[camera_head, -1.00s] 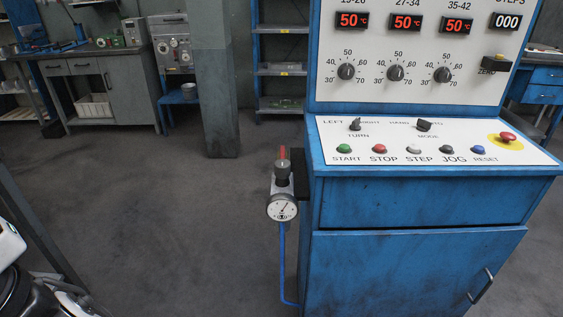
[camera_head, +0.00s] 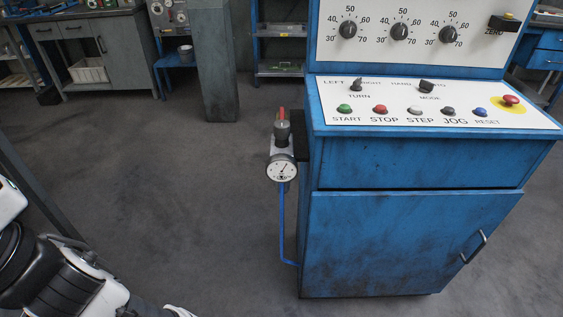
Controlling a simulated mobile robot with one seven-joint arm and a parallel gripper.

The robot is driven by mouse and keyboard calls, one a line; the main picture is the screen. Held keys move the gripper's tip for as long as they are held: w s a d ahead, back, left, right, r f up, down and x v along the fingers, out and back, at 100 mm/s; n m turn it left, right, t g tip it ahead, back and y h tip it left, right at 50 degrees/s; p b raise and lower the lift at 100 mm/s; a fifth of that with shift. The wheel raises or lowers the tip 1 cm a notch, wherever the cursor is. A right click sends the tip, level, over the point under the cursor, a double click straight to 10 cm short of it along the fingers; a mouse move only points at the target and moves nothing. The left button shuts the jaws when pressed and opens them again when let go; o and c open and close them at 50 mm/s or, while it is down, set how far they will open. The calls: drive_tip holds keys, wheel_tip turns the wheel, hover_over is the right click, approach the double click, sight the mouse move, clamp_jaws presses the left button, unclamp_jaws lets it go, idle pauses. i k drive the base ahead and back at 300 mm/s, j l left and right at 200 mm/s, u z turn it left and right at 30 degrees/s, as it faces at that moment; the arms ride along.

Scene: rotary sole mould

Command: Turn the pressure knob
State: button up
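The pressure knob (camera_head: 282,132) is a dark grey cap on top of the regulator on the left side of the blue control cabinet. A red part (camera_head: 281,114) shows just above or behind it. A round white pressure gauge (camera_head: 282,168) sits below the knob, with a blue hose (camera_head: 282,225) running down from it. My arm is at the lower left, well apart from the knob. Only a white tip shows at the bottom edge, and I cannot make out my gripper's fingers.
The blue cabinet (camera_head: 410,240) fills the right, with a sloping panel (camera_head: 440,115) of coloured buttons, two switches and a red emergency button (camera_head: 510,100). A grey pillar (camera_head: 216,60) and workbench (camera_head: 95,50) stand behind. The floor (camera_head: 150,190) left of the regulator is clear.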

sight(282, 128)
drive_tip(key=i+z, duration=0.2)
drive_tip(key=z, duration=0.15)
drive_tip(key=i+z, duration=0.15)
drive_tip(key=z, duration=0.2)
drive_tip(key=i+j+z, duration=0.15)
drive_tip(key=z, duration=0.2)
